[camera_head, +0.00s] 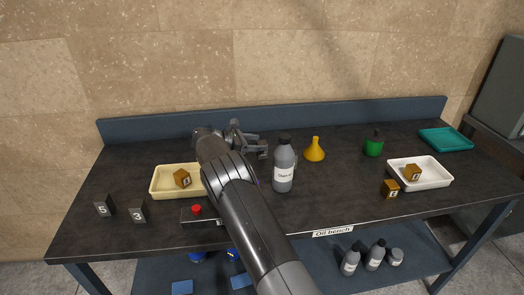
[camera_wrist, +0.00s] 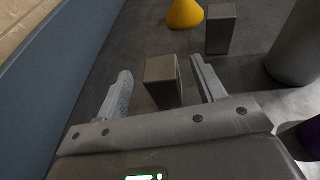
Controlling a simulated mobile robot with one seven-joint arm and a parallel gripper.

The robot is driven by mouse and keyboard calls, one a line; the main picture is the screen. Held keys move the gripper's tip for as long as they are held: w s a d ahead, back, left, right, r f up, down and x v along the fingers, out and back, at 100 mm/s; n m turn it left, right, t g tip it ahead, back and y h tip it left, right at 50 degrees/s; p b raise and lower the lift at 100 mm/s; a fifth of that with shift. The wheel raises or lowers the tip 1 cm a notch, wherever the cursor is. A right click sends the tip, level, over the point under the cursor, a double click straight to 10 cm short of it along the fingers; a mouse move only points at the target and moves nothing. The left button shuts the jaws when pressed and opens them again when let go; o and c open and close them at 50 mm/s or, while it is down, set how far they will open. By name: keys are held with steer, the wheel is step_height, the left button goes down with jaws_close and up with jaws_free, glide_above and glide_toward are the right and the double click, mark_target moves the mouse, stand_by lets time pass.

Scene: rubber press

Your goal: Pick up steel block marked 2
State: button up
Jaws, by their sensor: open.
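A dark grey block (camera_wrist: 163,82) shows between my gripper's fingers in the wrist view, with a gap on each side. No number on it is readable, and I cannot tell how far below the fingertips it is. A second grey block (camera_wrist: 221,30) stands farther off to the right. My gripper (camera_wrist: 161,70) is open and empty. In the head view my gripper (camera_head: 251,143) is at the back of the bench, left of the grey bottle; the blocks near it are mostly hidden there. Dark blocks marked 5 (camera_head: 104,207) and 3 (camera_head: 138,211) stand at the front left.
A grey bottle (camera_head: 284,170) and yellow funnel (camera_head: 315,149) stand right of my gripper. A cream tray (camera_head: 157,190) holds a brass block. A green can (camera_head: 374,145), white tray (camera_head: 437,175), another brass block (camera_head: 390,189) and teal tray (camera_head: 447,139) are farther right. A blue back rail (camera_wrist: 50,80) is close left.

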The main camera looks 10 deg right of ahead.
steer(key=shift+d+f, duration=0.1)
steer(key=shift+d, duration=0.1)
jaws_close()
stand_by(0.6)
